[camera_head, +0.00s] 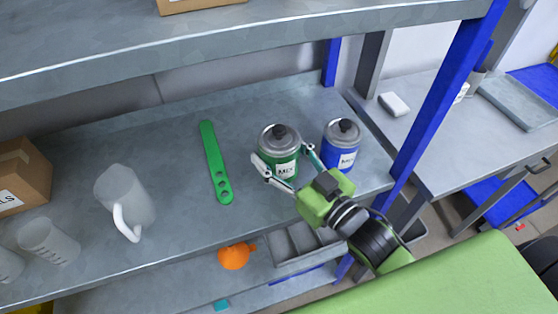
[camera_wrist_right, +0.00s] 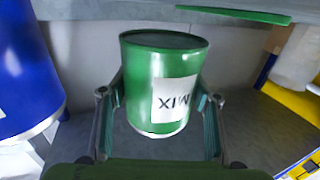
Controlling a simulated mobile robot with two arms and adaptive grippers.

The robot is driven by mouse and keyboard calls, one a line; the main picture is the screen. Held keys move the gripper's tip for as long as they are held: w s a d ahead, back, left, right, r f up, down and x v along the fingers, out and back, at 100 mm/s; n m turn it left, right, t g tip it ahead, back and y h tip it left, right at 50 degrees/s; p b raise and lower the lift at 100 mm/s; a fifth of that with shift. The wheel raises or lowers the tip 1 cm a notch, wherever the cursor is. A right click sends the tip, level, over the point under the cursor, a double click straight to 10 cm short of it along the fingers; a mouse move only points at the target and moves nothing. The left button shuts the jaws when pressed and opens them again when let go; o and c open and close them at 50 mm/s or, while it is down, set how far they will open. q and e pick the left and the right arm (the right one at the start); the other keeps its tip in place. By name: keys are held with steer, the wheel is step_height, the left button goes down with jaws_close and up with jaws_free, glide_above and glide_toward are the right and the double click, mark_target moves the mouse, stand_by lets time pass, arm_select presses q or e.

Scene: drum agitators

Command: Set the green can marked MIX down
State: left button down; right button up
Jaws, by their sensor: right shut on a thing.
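The green can marked MIX (camera_head: 280,157) is near the right end of the grey shelf (camera_head: 180,225), looking upright in the head view. My right gripper (camera_head: 288,165) is shut on it, one finger on each side. In the right wrist view the can (camera_wrist_right: 165,85) sits between the two fingers (camera_wrist_right: 160,115), its label upside down. I cannot tell whether its base touches the shelf. My left gripper is not in view.
A blue can (camera_head: 341,146) stands close to the right of the green can. A green paddle with holes (camera_head: 215,160) lies to its left. A white jug (camera_head: 125,195) and clear beakers (camera_head: 48,240) stand further left. The shelf between paddle and jug is clear.

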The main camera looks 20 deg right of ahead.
step_height(320, 180, down, 2)
steer(key=shift+f, duration=0.45)
steer(key=shift+f, duration=0.1)
steer(key=o, duration=1.5)
steer(key=shift+f, duration=0.1)
